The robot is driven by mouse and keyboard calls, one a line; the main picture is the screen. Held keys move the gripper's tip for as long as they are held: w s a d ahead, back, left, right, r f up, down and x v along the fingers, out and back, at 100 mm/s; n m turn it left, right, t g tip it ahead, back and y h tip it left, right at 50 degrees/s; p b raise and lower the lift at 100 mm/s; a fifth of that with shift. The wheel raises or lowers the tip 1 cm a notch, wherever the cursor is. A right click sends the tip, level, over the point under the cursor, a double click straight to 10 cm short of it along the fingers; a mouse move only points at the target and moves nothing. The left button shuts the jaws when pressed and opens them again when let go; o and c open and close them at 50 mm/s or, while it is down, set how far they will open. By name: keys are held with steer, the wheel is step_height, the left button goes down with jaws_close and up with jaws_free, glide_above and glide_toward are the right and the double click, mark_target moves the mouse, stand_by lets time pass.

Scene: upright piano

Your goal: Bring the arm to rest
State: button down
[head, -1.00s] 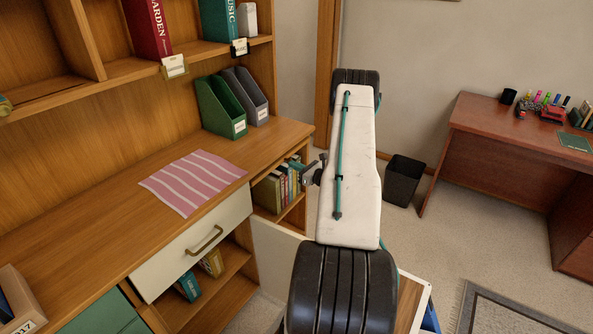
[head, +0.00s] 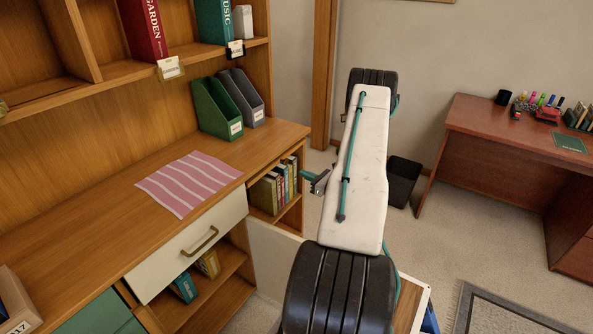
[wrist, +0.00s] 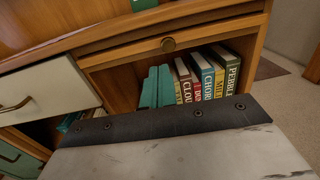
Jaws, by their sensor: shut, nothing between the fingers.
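My arm, a white link with a teal cable and black joints, stands in the middle of the head view. My gripper (head: 306,176) shows small at the left of this link, beside the lower shelf of the wooden unit, and is partly hidden by the arm. In the wrist view its two teal fingers (wrist: 155,86) are together with nothing between them. They point at the open shelf, left of a row of books (wrist: 207,75). Whether the fingertips are inside the shelf or in front of it I cannot tell.
The wooden unit (head: 60,212) fills the left, with a pink striped cloth (head: 190,183), green file holder (head: 216,108), grey file holder (head: 241,97) and a white drawer (head: 192,247) standing out. A black bin (head: 403,181) and red-brown desk (head: 500,125) are right.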

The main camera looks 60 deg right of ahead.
steer(key=s, duration=0.6)
steer(key=shift+s, duration=0.15)
steer(key=shift+d, duration=0.1)
steer(key=a+r+n+g+y, duration=0.4)
steer(key=a+r+n+g, duration=0.15)
steer(key=a, duration=0.45)
steer(key=w+a+r+n+g+y, duration=0.1)
steer(key=a+r+n+g+y, duration=0.45)
steer(key=a, duration=0.55)
steer(key=a+r+n+g+y, duration=0.3)
steer(key=a+r+n, duration=0.45)
steer(key=a, duration=0.25)
steer(key=s+a+r+n+g+h, duration=0.1)
steer(key=s+a+r+n+h, duration=0.4)
steer(key=a+r+n, duration=0.3)
steer(key=s+a+r+n+g+h, duration=0.1)
steer(key=s+a+r+n+h, duration=0.5)
steer(key=a, duration=0.7)
step_height(320, 180, up, 3)
steer(key=s+n, duration=0.2)
steer(key=n, duration=0.2)
steer(key=shift+a+r+g, duration=0.15)
steer(key=shift+r+g, duration=0.05)
steer(key=shift+g, duration=0.1)
